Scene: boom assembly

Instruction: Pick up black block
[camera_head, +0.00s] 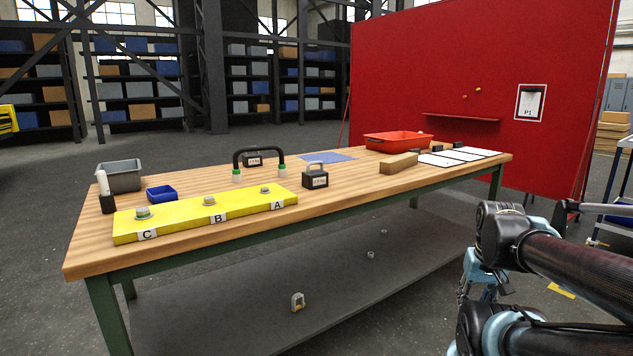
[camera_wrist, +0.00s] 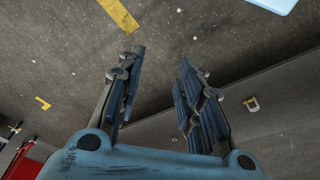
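Small black blocks lie at the right end of the wooden table, one (camera_head: 437,149) beside the red tray and another (camera_head: 459,145) by the white sheets. I cannot tell which of these is the task's black block. My gripper (camera_wrist: 160,75) is open and empty in the wrist view, pointing at the floor. In the head view my gripper is partly hidden by my arm, right of the table and apart from it.
The table (camera_head: 370,188) also holds a yellow plate (camera_head: 175,224), a red tray (camera_head: 397,141), a brown bar (camera_head: 398,164), a grey bin (camera_head: 122,175) and a blue bin (camera_head: 161,193). A red panel (camera_head: 440,60) stands behind. A lower shelf (camera_head: 240,318) juts out underneath.

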